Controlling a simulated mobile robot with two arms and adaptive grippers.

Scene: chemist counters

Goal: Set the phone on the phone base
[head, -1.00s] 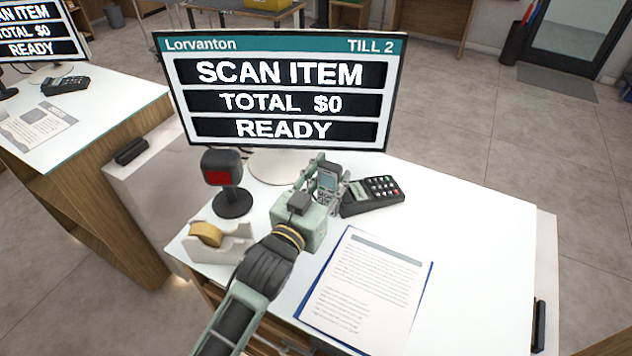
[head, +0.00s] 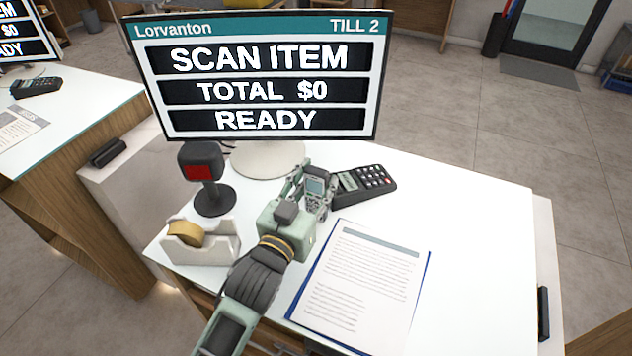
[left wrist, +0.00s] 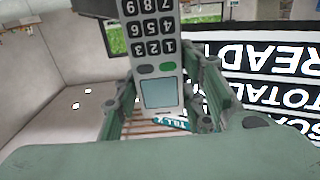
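The phone (head: 316,192), a grey handset with a small screen and keys, stands about upright in the head view, between the fingers of my left gripper (head: 306,186). In the left wrist view the phone (left wrist: 158,75) shows its screen and number keys, with a green finger closed in on each side (left wrist: 160,85). My left gripper is shut on it, over the counter in front of the monitor's foot. I cannot make out a phone base; the phone and gripper may hide it. My right gripper is not in view.
A card terminal (head: 364,184) lies just right of the phone. The till monitor (head: 260,90) stands behind, a scanner (head: 207,180) and tape dispenser (head: 200,245) to the left. A clipboard (head: 362,285) lies in front. The counter's right side (head: 475,230) is clear.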

